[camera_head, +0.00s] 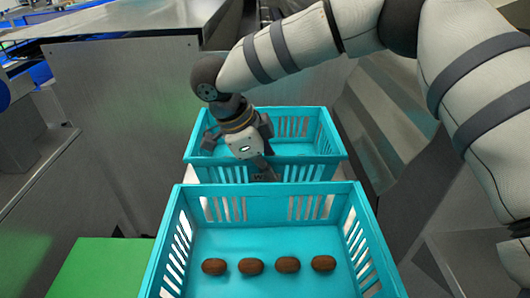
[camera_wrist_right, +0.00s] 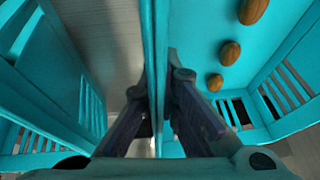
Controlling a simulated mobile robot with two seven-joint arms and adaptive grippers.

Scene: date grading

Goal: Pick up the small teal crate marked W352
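Two teal crates stand one behind the other in the head view. The near crate (camera_head: 270,196) holds several brown dates in a row; the far crate (camera_head: 290,150) shows no contents. No W352 mark is legible on either. My right gripper (camera_head: 265,172) points down at the near crate's far wall, between the crates. In the right wrist view, its fingers (camera_wrist_right: 158,95) lie on both sides of this wall (camera_wrist_right: 156,40), close against it, and look shut on it. The dates lie right of the wall, the other crate (camera_wrist_right: 35,95) to the left. My left gripper is out of view.
A green surface (camera_head: 100,268) lies left of the near crate. Grey metal panels (camera_head: 130,120) stand to the left and behind, and more grey metal (camera_head: 385,125) stands close on the right. A narrow grey gap (camera_wrist_right: 110,45) separates the crates.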

